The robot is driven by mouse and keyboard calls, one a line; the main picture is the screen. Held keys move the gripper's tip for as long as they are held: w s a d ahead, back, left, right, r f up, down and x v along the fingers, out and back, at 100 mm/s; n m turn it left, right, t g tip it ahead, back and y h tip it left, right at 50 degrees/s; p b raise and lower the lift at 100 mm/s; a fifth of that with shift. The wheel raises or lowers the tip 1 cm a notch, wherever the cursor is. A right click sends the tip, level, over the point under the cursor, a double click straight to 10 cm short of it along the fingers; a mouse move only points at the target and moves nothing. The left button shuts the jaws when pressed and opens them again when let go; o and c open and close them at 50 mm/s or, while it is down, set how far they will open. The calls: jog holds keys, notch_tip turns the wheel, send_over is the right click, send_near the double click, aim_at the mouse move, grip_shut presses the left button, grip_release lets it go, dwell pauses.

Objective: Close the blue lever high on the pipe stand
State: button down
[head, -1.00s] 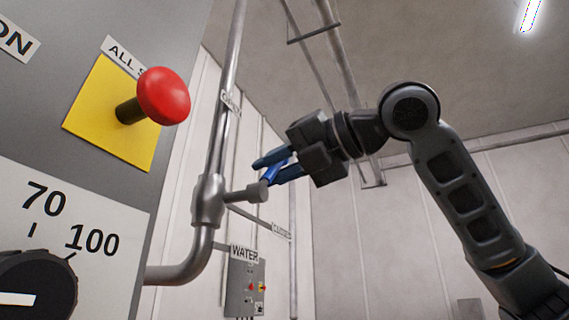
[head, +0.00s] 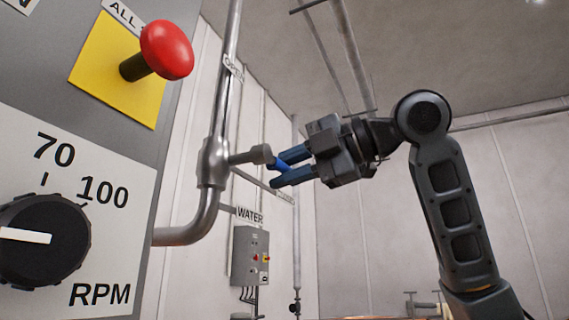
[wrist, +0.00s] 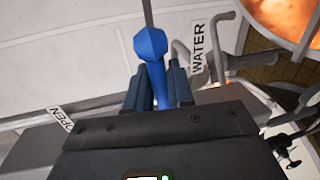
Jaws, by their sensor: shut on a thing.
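The blue lever (head: 279,164) sits on the grey valve stem (head: 250,156), which sticks out from the vertical pipe (head: 213,160). My gripper (head: 277,169) is shut on the lever, with its blue fingers on either side of it. In the head view the lever points right and slightly down from the stem. In the wrist view the blue lever (wrist: 151,50) rises between the two fingers (wrist: 157,88). An OPEN label (head: 233,67) is high on the pipe. Another label (head: 285,197) below the lever is partly hidden by a finger.
A grey control panel with a red mushroom button (head: 167,50) and a black RPM dial (head: 45,240) stands close at left. A WATER sign (head: 250,216) and small grey box (head: 250,255) are on the wall behind. A copper vat (wrist: 285,20) shows in the wrist view.

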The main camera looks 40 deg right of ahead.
jog(key=shift+f+m, duration=0.3)
jog(key=shift+f, duration=0.05)
dwell(0.3)
jog(key=c, duration=1.1)
grip_release()
jog(key=b+v, duration=0.1)
jog(key=v, duration=0.6)
jog(key=shift+s+d+r, duration=0.1)
jog(key=shift+s+d, duration=0.1)
jog(key=shift+s, duration=0.1)
